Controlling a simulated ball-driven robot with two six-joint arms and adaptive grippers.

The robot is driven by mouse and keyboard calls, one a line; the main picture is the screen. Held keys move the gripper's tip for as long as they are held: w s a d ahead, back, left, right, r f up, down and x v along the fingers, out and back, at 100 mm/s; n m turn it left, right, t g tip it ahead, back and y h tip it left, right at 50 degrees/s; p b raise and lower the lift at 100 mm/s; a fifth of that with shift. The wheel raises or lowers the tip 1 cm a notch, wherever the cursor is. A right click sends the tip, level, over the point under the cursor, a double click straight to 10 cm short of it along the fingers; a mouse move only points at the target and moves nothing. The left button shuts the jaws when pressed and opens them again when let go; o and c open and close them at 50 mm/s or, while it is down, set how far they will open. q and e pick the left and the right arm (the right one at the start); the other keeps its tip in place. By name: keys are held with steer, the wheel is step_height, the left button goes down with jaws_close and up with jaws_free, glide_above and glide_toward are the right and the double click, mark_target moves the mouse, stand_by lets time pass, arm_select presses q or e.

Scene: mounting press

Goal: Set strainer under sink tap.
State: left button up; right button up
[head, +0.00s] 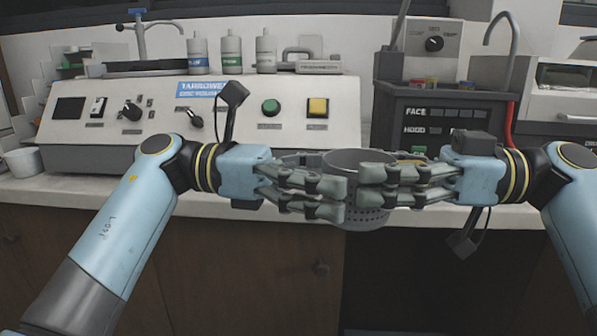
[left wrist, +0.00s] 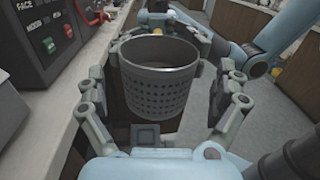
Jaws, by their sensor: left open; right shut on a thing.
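The strainer (head: 360,160) is a grey perforated metal basket, held upright in front of the counter's edge. My right gripper (head: 368,188) is shut on it from the right. My left gripper (head: 328,197) is open and comes in from the left, its fingers reaching the strainer. In the left wrist view, the strainer (left wrist: 160,80) sits between the spread left fingers (left wrist: 160,100) and looks empty; contact with them is unclear. One tap (head: 140,30) stands at the back left behind the control panel. A curved tap (head: 505,40) stands at the back right.
A white control panel (head: 225,125) with knobs and buttons fills the counter's left. Several bottles (head: 232,52) stand behind it. A dark press unit (head: 430,110) and a red hose (head: 510,125) are at right. The counter's front strip (head: 80,190) is mostly bare.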

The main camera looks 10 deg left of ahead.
arm_select(q)
steer(key=shift+d, duration=0.25)
steer(key=c, duration=1.3)
arm_select(e)
steer(key=o, duration=1.3)
steer(key=shift+c, duration=0.2)
